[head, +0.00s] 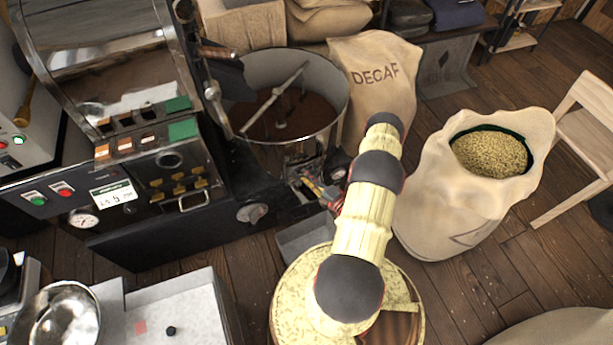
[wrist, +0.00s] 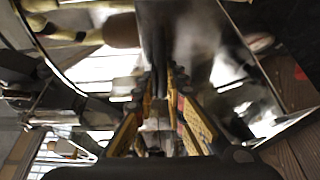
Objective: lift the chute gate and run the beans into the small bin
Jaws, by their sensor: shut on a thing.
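The round cooling pan (head: 340,92) of the roaster holds dark brown beans (head: 300,118) around a metal stirring arm. My gripper (head: 318,190) is at the pan's lower front, where the chute is, partly hidden by my arm. In the wrist view, my gripper's yellow-padded fingers (wrist: 161,92) are closed on a narrow dark upright piece, which appears to be the chute gate (wrist: 156,45). How far the gate is raised cannot be told. The small grey bin (head: 303,238) stands below the chute, partly behind my arm. No beans can be made out in it.
A DECAF sack (head: 375,75) stands behind my arm. An open sack of pale beans (head: 450,205) is to the right, near a wooden chair (head: 585,130). The roaster's control panel (head: 150,165) is left. A metal bowl (head: 65,318) sits at lower left.

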